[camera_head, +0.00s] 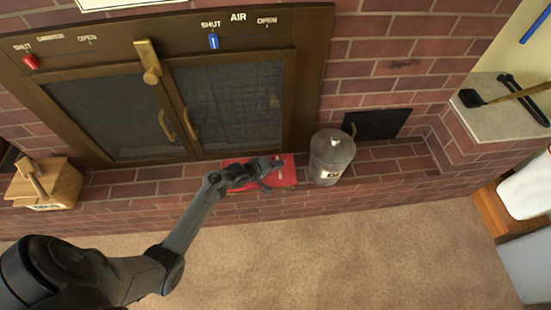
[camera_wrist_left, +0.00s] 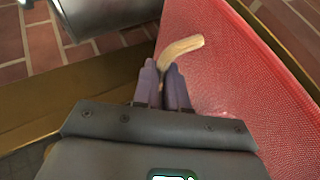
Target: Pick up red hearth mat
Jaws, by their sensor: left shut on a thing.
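The red hearth mat (camera_head: 289,174) lies on the brick hearth ledge in front of the stove doors. It fills much of the right side of the left wrist view (camera_wrist_left: 235,75) and has a tan strap or loop (camera_wrist_left: 182,48) on it. My left gripper (camera_head: 276,165) is over the mat. In the left wrist view its fingers (camera_wrist_left: 167,78) are close together on the lower end of the tan loop. The arm and gripper hide part of the mat in the head view. My right gripper is not in view.
A small wooden box (camera_head: 45,185) is at the ledge's left. The stove doors (camera_head: 220,105) are behind the mat. Carpet (camera_head: 350,245) in front is clear.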

